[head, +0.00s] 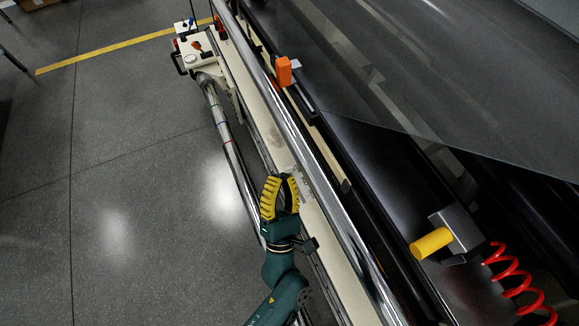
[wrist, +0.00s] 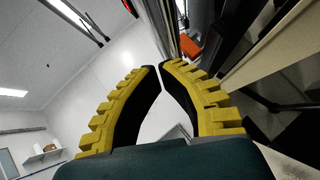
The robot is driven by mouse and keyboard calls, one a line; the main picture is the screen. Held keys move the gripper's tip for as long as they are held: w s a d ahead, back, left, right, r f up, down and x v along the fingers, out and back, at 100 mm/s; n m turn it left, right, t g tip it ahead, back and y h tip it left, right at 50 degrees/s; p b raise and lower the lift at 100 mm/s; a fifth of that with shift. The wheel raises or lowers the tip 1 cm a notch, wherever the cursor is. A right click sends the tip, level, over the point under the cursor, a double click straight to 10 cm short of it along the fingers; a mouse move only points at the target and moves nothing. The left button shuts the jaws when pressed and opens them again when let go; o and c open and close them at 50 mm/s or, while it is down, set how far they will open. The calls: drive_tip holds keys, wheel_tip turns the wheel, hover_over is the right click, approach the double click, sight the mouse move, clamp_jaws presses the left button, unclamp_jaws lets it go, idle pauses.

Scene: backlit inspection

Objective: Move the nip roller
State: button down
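I cannot tell for certain which part is the nip roller. A long shiny metal roller (head: 290,125) runs along the machine's near side, from the top edge down to the lower right in the head view. My gripper (head: 281,179) has yellow ribbed fingers with dark inner pads and is beside this roller, on its left, over the pale rail. In the wrist view the fingertips (wrist: 160,67) almost meet, with nothing held between them. A yellow cylindrical handle (head: 431,243) on a grey block (head: 456,228) sits to the right. Whether it belongs to the roller is unclear.
An orange block (head: 284,71) stands on the machine near the roller; it also shows in the wrist view (wrist: 190,46). A red coiled hose (head: 520,285) is at the lower right. Dark film (head: 420,70) covers the upper right. The grey floor (head: 120,200) at left is clear.

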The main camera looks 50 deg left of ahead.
drive_tip(key=r, duration=0.1)
drive_tip(key=w+r, duration=0.2)
drive_tip(key=shift+d+r, duration=0.1)
drive_tip(key=shift+r, duration=0.3)
drive_tip(key=shift+r, duration=0.1)
drive_tip(key=r+m+p, duration=0.1)
drive_tip(key=p, duration=0.2)
drive_tip(key=shift+h, duration=0.3)
drive_tip(key=shift+r, duration=0.1)
